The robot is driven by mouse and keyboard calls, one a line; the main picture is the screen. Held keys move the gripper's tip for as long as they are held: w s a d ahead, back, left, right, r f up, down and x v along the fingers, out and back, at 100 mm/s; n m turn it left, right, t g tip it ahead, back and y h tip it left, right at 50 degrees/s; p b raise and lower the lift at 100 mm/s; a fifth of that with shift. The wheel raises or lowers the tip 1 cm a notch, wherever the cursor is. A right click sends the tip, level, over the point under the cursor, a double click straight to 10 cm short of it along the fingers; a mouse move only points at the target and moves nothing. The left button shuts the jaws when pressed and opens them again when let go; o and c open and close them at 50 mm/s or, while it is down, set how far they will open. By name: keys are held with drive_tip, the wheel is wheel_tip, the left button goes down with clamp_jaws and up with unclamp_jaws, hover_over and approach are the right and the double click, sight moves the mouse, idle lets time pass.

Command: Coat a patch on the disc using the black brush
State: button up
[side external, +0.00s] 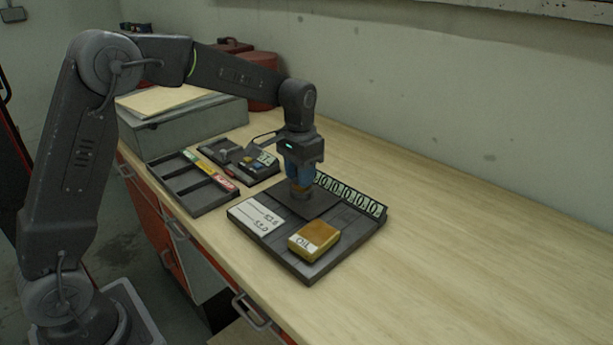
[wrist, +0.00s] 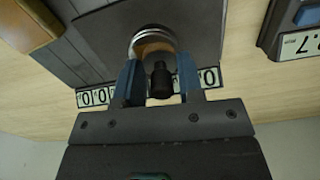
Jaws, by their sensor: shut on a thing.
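My gripper (side external: 299,178) points down over the dark tray (side external: 312,272), in its back part. In the wrist view its blue fingers (wrist: 160,82) are closed on a short black piece, the black brush (wrist: 160,78). Just beyond the brush is a round, metal-rimmed thing with a tan face, which looks like the disc (wrist: 153,32). In the side view a small brownish round part (side external: 301,192) shows under the fingers, above a dark square plate (side external: 318,207). The brush tip is hidden, so I cannot tell whether it touches the disc.
A yellow-brown block marked OIL (side external: 314,240) sits at the tray's front right, beside a white card (side external: 256,216). Number tags (side external: 350,196) line the back edge. A compartment tray (side external: 190,185) and a small device (side external: 250,162) stand left. The bench is clear at right.

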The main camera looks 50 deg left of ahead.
drive_tip(key=shift+a, duration=1.25)
wheel_tip(320, 180, up, 8)
drive_tip(key=shift+d, duration=0.15)
